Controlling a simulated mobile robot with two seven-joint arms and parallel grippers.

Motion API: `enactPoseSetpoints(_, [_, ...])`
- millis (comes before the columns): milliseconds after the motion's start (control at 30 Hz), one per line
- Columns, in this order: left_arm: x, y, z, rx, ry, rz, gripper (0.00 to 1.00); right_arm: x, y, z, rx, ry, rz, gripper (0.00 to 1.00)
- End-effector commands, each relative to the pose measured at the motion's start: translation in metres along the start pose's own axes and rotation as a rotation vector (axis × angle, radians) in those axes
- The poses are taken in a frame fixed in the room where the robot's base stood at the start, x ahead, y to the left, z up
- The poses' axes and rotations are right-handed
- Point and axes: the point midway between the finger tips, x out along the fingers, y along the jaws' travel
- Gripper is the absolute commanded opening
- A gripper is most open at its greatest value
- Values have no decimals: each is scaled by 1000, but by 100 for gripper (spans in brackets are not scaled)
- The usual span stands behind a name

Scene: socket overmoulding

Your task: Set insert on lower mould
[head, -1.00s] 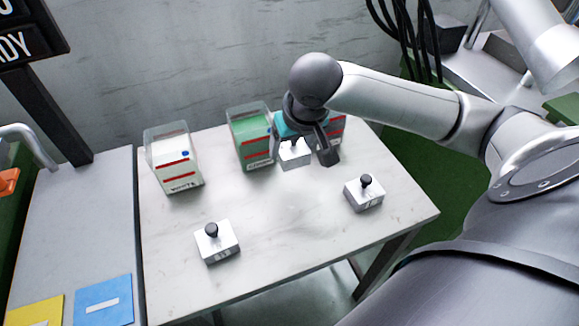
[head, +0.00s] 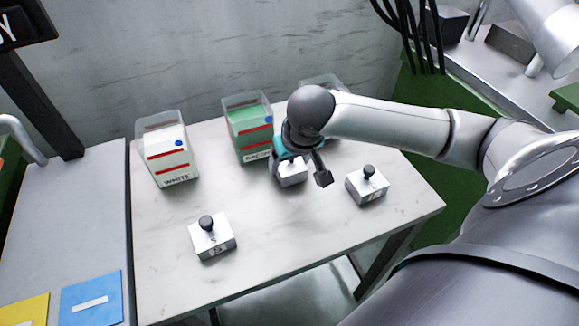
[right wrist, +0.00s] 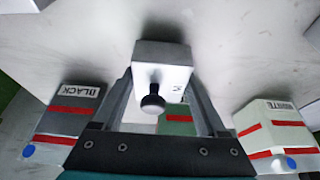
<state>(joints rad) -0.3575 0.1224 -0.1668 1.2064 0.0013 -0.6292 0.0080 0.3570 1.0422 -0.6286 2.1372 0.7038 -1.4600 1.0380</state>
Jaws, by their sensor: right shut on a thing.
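My right gripper (head: 303,176) is shut on a pale metal block (head: 293,173) with a dark knob. The wrist view shows this block (right wrist: 163,62) between my two fingers, its black knob facing the camera and a small letter label on its face. In the head view part of the block is hidden by the wrist and fingers. Two similar knobbed blocks stand on the table, one at front left (head: 213,243) and one at right (head: 367,188). I cannot identify a lower mould in these views. My left gripper is not in view.
A white bin (head: 169,160) and a green bin (head: 248,125) stand at the back of the white table (head: 290,245). A third, labelled BLACK in the wrist view (right wrist: 70,115), is partly hidden by my arm. Blue (head: 92,303) and yellow (head: 22,312) pads lie on the left bench.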

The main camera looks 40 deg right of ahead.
Motion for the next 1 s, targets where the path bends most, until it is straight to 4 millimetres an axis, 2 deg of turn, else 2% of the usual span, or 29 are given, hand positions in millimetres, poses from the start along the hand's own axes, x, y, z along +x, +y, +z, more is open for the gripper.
enactPoseSetpoints(200, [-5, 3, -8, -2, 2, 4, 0, 8, 0, 2, 0, 6, -1, 0])
enactPoseSetpoints(600, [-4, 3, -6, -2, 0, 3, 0, 10, 0, 3, 0, 4, -2, 0])
enactPoseSetpoints(633, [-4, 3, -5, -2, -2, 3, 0, 11, 0, 5, 0, 0, -1, 78])
enactPoseSetpoints(833, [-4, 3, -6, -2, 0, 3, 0, 11, 0, 5, -1, 0, 0, 100])
enactPoseSetpoints(1000, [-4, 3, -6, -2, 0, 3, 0, 11, 0, 5, -1, 1, 0, 100])
